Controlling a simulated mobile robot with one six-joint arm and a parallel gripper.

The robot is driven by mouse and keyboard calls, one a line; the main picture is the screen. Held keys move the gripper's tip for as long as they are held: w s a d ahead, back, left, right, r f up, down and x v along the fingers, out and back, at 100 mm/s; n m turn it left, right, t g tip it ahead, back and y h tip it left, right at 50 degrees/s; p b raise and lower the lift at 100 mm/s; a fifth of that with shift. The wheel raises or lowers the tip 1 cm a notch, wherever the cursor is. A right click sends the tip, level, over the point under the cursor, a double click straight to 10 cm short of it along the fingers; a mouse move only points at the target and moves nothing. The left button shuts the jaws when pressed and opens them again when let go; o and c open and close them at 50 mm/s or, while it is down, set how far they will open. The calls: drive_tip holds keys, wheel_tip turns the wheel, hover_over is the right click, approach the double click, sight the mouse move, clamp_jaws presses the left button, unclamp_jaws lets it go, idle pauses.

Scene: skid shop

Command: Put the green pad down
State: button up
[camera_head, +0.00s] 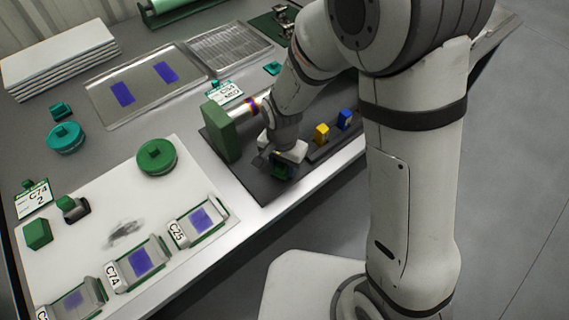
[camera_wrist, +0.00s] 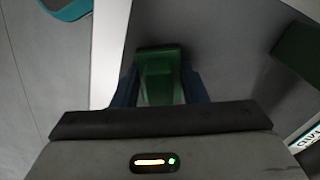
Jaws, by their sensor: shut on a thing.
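My gripper (camera_head: 280,162) is shut on the green pad (camera_head: 282,172), low over the dark mat (camera_head: 254,188) at the front edge of the bench. In the wrist view the green pad (camera_wrist: 160,72) sits between the two blue-grey fingers of my gripper (camera_wrist: 160,88). Its lower part is hidden by the fingers and the palm. I cannot tell whether the pad touches the mat.
A yellow block (camera_head: 322,133) and a blue block (camera_head: 345,119) stand on a dark strip to the right. A white board (camera_head: 100,215) with labelled trays lies left.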

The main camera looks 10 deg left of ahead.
drive_tip(key=shift+s+d+f+b, duration=0.15)
drive_tip(key=shift+s+f+b, duration=0.1)
drive_tip(key=shift+f+b, duration=0.4)
drive_tip(key=o, duration=1)
drive_tip(key=shift+s+f, duration=0.1)
drive_tip(key=shift+f, duration=0.1)
drive_tip(key=shift+r, duration=0.1)
drive_tip(key=r+p, duration=0.1)
drive_tip(key=r, duration=0.8)
drive_tip(key=r+p, duration=0.1)
drive_tip(key=r, duration=0.3)
drive_tip(key=shift+w+r+p, duration=0.25)
drive_tip(key=shift+w+p, duration=0.05)
drive_tip(key=s+d+r+n, duration=0.1)
drive_tip(key=s+d+r, duration=0.1)
drive_tip(key=d, duration=0.5)
drive_tip(key=s+d+r+n+t, duration=0.1)
drive_tip(key=d+r, duration=0.3)
drive_tip(key=d, duration=0.4)
drive_tip(key=s+d+r+n+t, duration=0.1)
drive_tip(key=s+d+r, duration=0.2)
drive_tip(key=d, duration=0.5)
drive_tip(key=shift+s+d+r+n, duration=0.1)
drive_tip(key=shift+s+r+n, duration=0.15)
drive_tip(key=shift+s, duration=0.2)
